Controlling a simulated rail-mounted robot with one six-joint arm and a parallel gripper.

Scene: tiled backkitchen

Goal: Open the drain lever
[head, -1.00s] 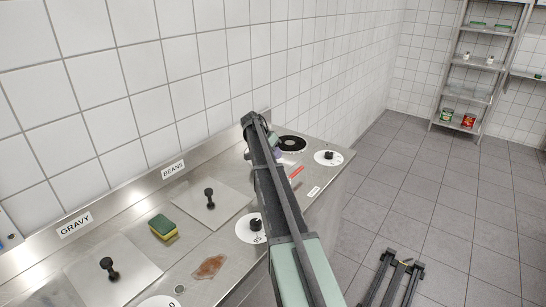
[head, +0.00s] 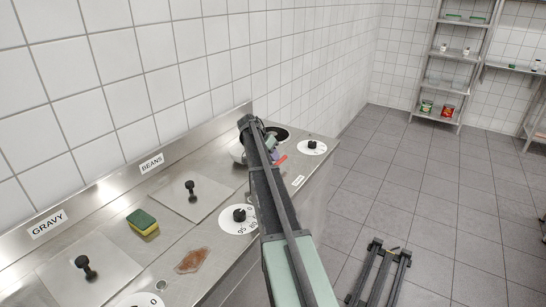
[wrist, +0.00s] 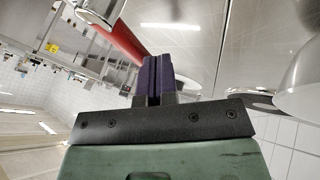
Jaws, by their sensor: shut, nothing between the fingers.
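The red lever (head: 281,160) shows just right of my arm, at the front edge of the steel counter, partly hidden by the arm. In the wrist view the red handle (wrist: 118,40) runs slantwise to a silver metal end, just left of my fingers. My gripper (wrist: 155,62) has purple fingers pressed together, with nothing between them. The handle passes beside and partly behind the fingers; I cannot tell whether they touch.
The counter holds two lidded wells with black knobs (head: 191,190), a green-yellow sponge (head: 143,222), a brown stain (head: 193,260) and white dials (head: 238,216). A tiled wall stands behind. A metal shelf (head: 448,75) is at the far right. The floor right of the counter is mostly clear.

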